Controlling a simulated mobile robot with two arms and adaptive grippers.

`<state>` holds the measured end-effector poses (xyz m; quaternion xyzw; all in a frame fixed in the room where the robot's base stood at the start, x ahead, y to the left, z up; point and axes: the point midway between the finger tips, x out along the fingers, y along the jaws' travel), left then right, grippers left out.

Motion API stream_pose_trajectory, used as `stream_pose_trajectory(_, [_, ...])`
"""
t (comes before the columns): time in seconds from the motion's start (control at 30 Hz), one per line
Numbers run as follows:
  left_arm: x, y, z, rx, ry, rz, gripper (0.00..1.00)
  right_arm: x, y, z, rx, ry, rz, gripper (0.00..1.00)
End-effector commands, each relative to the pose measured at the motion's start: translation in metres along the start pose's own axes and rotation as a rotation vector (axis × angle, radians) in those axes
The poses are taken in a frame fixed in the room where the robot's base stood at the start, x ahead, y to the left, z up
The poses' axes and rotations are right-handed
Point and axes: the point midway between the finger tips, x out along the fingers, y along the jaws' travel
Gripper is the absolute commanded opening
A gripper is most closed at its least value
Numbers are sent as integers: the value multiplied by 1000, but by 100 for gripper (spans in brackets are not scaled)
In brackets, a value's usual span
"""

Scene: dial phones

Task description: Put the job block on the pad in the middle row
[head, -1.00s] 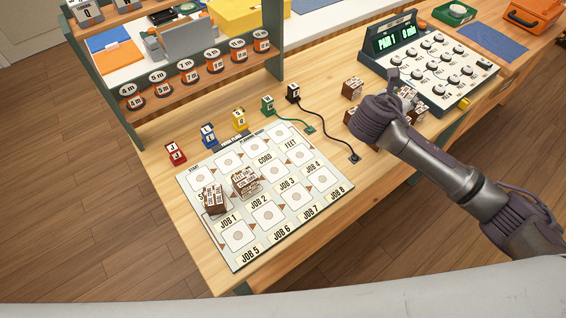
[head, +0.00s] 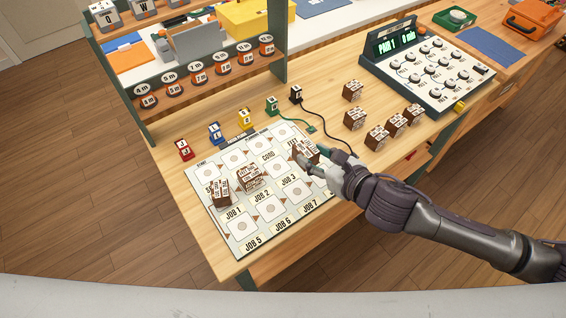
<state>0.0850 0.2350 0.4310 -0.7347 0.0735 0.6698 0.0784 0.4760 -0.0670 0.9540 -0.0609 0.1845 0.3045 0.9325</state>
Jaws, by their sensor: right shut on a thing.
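My right gripper (head: 308,162) is shut on a brown job block (head: 305,149) with white printed labels. It holds this block over the right end of the white board (head: 242,243), near the FEET and JOB 4 pads. I cannot tell whether the block touches the board. Two similar brown blocks stand in the middle row, one at the left end (head: 219,191) and one to its right (head: 248,176). An empty middle-row pad (head: 275,181) shows beside the second block. The gripper and block hide the row's right end. My left gripper is not in view.
Several brown blocks (head: 355,118) stand on the bench right of the board. A console with dials (head: 428,70) is behind them. Small red (head: 183,150), blue (head: 215,133), yellow and green blocks line the board's back edge. A dark cable (head: 326,122) runs toward the gripper.

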Motion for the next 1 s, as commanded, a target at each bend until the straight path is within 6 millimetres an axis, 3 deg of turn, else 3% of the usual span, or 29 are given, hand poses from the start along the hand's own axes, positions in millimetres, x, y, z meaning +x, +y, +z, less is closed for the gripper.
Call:
stream_pose_trajectory(0.2, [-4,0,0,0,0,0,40,55,21,-9,4,-1,0,9])
stream_pose_trajectory(0.33, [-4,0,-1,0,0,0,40,77,28,-14,3,0,-2,9])
stream_pose_trajectory(0.5, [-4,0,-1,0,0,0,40,89,32,-19,3,1,-2,9])
stream_pose_trajectory(0.77, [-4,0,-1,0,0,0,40,102,32,-51,4,3,-3,9])
stream_pose_trajectory(1.0, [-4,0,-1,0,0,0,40,103,32,-53,1,0,-2,9])
